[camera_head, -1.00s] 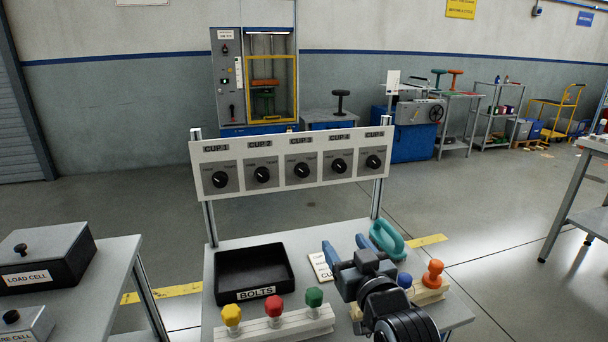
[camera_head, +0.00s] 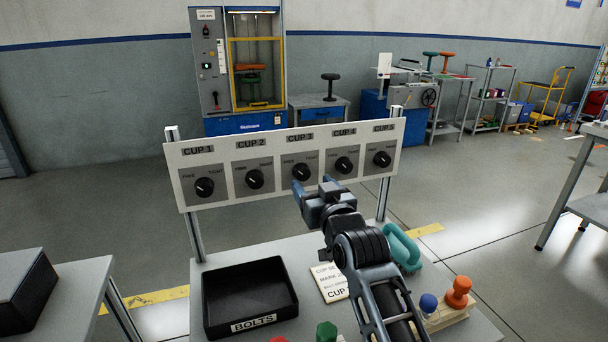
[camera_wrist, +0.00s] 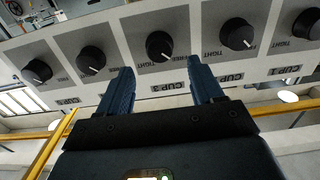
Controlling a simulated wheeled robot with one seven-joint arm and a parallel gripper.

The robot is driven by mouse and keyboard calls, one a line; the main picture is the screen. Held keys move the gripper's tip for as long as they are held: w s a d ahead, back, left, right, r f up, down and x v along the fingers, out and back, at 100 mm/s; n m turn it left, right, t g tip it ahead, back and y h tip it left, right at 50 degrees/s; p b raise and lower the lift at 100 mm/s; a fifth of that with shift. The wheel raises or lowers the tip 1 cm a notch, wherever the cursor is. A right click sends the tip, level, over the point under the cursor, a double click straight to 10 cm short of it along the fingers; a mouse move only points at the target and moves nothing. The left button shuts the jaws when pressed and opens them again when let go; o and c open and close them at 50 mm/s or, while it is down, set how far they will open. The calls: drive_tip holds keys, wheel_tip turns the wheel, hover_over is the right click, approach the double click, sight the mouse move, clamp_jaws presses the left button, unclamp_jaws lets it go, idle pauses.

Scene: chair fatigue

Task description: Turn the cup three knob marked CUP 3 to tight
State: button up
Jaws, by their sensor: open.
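The CUP 3 knob (camera_head: 301,172) is a round black dial with a white pointer, in the middle of the white panel, between the printed words FREE and TIGHT. In the wrist view the same knob (camera_wrist: 160,46) appears upside down, its pointer angled towards the FREE side. My gripper (camera_head: 313,186) is open and empty in front of the panel, just below and right of this knob in the head view. In the wrist view the blue fingers of my gripper (camera_wrist: 160,66) are spread to either side below the knob, apparently short of it.
The CUP 2 knob (camera_head: 254,179) and CUP 4 knob (camera_head: 343,165) sit close on either side. Below the panel, the table holds a black BOLTS tray (camera_head: 250,296), a printed card (camera_head: 329,282) and a teal handle-shaped object (camera_head: 402,248).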

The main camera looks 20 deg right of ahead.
sight(304, 174)
drive_tip(key=shift+w, duration=2.65)
drive_tip(key=shift+c, duration=0.3)
drive_tip(key=c, duration=1)
drive_tip(key=shift+o, duration=0.2)
